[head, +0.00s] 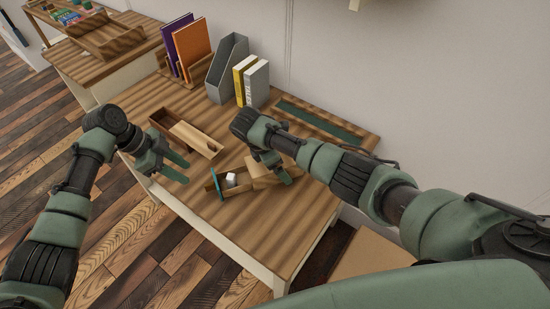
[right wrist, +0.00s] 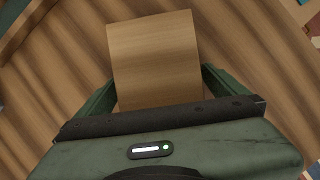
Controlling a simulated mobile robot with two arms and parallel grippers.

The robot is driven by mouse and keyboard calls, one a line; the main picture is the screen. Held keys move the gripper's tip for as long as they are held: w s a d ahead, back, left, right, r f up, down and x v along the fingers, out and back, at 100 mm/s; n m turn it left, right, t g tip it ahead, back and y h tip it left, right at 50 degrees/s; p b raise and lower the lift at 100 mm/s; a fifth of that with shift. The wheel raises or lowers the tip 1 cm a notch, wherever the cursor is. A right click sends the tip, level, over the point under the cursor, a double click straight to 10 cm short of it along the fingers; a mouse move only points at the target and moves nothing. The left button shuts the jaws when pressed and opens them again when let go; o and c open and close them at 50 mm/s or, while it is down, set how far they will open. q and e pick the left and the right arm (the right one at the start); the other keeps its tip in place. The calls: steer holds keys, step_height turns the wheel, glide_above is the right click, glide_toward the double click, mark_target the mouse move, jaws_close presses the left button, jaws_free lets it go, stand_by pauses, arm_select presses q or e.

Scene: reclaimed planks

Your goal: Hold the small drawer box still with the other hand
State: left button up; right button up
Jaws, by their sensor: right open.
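The small drawer box (head: 259,170) is light wood and stands near the front right of the table. Its drawer (head: 240,190) is pulled out toward the left, with a teal strip (head: 216,184) at its outer end and a white cube (head: 231,180) inside. My right gripper (head: 280,172) is open at the box and partly hides it. In the right wrist view the box's plain top (right wrist: 155,55) lies between the two fingers (right wrist: 158,90); I cannot tell whether they touch it. My left gripper (head: 181,168) is open and empty, left of the drawer and apart from it.
A long wooden box (head: 190,138) with a partly slid lid lies behind the left gripper. A grey file holder (head: 228,68), upright books (head: 252,82) and a dark green strip (head: 318,119) are at the back. The table's front left (head: 205,205) is clear.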

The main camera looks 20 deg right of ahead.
steer(key=shift+d+f, duration=0.1)
steer(key=shift+f, duration=0.2)
steer(key=c, duration=1.7)
steer(key=shift+c, duration=0.2)
